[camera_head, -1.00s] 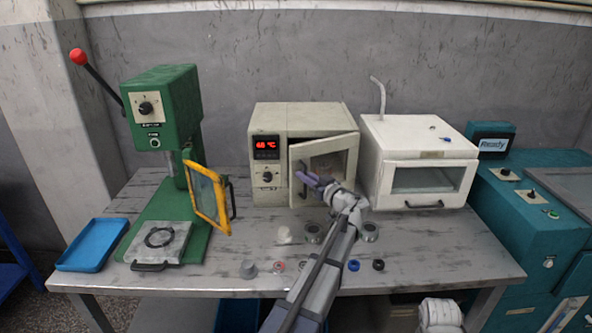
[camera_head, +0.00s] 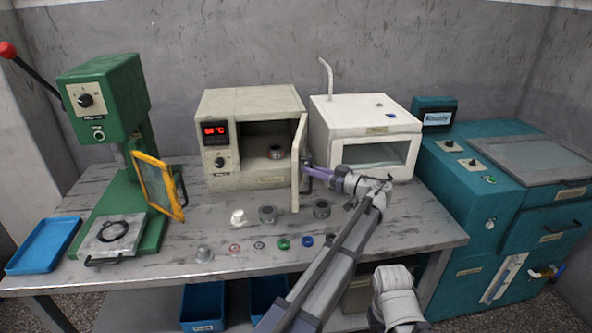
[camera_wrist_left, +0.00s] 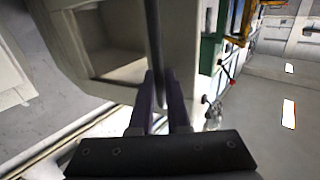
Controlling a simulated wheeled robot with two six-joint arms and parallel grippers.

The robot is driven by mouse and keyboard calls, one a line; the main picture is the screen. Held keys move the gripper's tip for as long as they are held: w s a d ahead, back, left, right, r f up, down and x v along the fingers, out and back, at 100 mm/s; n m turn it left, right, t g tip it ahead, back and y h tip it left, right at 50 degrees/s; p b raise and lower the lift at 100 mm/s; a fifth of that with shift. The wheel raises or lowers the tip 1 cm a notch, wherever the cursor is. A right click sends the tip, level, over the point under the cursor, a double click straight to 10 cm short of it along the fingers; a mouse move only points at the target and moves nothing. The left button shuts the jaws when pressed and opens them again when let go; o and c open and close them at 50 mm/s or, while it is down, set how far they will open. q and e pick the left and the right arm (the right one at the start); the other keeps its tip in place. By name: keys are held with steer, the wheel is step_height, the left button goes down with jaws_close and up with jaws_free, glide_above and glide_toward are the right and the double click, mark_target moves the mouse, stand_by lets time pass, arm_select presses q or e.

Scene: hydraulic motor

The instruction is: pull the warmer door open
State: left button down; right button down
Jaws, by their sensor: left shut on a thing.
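The beige warmer (camera_head: 222,185) with a red display stands on the bench. Its door (camera_head: 299,155) is swung wide open and shows nearly edge-on, so the dark inside (camera_head: 255,140) is exposed. A small dark round part (camera_head: 276,152) sits inside. My left gripper (camera_head: 312,172) is at the door's outer face, its purple fingers shut on the door handle. In the left wrist view the fingers (camera_wrist_left: 160,88) close around a dark bar (camera_wrist_left: 155,45).
A white oven (camera_head: 370,125) stands close to the right of the opened door. A green press (camera_head: 105,105) with a yellow-framed guard is at the left. Several small rings and cups, including a green ring (camera_head: 283,243), lie on the bench front.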

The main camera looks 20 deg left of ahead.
arm_select(q)
steer(key=shift+w+d+r, duration=0.1)
steer(key=shift+w+d, duration=0.35)
steer(key=shift+d, duration=0.25)
steer(key=shift+w+d, duration=0.4)
steer(key=shift+d, duration=0.3)
steer(key=c, duration=1.2)
jaws_free()
steer(key=shift+a, duration=0.1)
steer(key=shift+o, duration=0.2)
